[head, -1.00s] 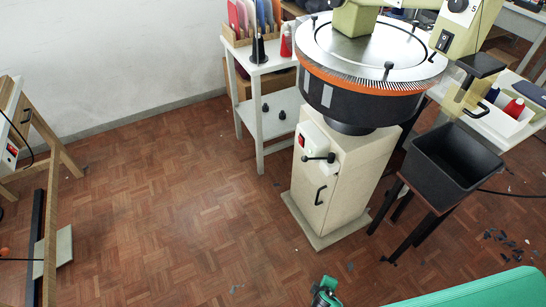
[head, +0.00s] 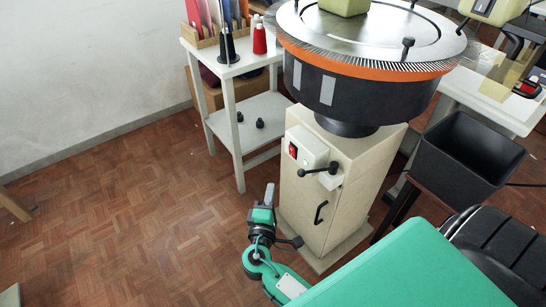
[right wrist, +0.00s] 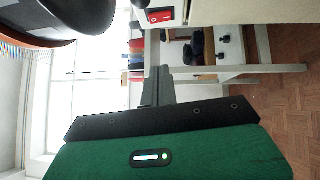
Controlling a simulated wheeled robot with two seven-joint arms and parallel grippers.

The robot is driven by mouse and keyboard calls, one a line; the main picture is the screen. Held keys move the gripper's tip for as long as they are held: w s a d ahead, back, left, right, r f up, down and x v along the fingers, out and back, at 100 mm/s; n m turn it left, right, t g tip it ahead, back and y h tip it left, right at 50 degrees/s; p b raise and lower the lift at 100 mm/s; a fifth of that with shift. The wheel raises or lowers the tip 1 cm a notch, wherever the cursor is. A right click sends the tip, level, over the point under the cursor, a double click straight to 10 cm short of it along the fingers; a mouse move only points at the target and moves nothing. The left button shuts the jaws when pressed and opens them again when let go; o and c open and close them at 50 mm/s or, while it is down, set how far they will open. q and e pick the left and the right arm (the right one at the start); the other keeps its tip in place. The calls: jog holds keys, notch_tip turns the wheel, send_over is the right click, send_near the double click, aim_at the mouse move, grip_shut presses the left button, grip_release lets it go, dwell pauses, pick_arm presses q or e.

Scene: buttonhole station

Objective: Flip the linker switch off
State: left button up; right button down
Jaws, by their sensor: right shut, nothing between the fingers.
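The linker (head: 370,85) is a round black drum with an orange band and a ring of needles, on a cream pedestal (head: 335,190). Its red switch (head: 293,151) sits on a white box on the pedestal's front left face. The switch also shows at the top of the right wrist view (right wrist: 160,16), on its white box. My right gripper (head: 269,190) is shut and empty, in front and left of the pedestal, lower in the picture than the switch and apart from it. Its shut fingers (right wrist: 156,80) also show in the right wrist view. My left gripper is not in view.
A black lever (head: 320,170) juts out beside the switch box, above a door handle (head: 320,212). A white side table (head: 250,115) with cones stands behind left. A black bin (head: 465,155) stands at right.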

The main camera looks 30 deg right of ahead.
aim_at(292, 152)
jog(key=shift+r, duration=0.2)
jog(key=shift+w, duration=0.1)
jog(key=shift+s+d+x, duration=0.35)
jog(key=shift+d+x, duration=0.05)
jog(key=shift+x, duration=1.7)
jog(key=shift+s+d+x, duration=0.3)
jog(key=shift+d+x, duration=0.1)
jog(key=shift+x, duration=1.7)
jog(key=shift+s+d+x, duration=0.35)
jog(key=shift+x, duration=1.75)
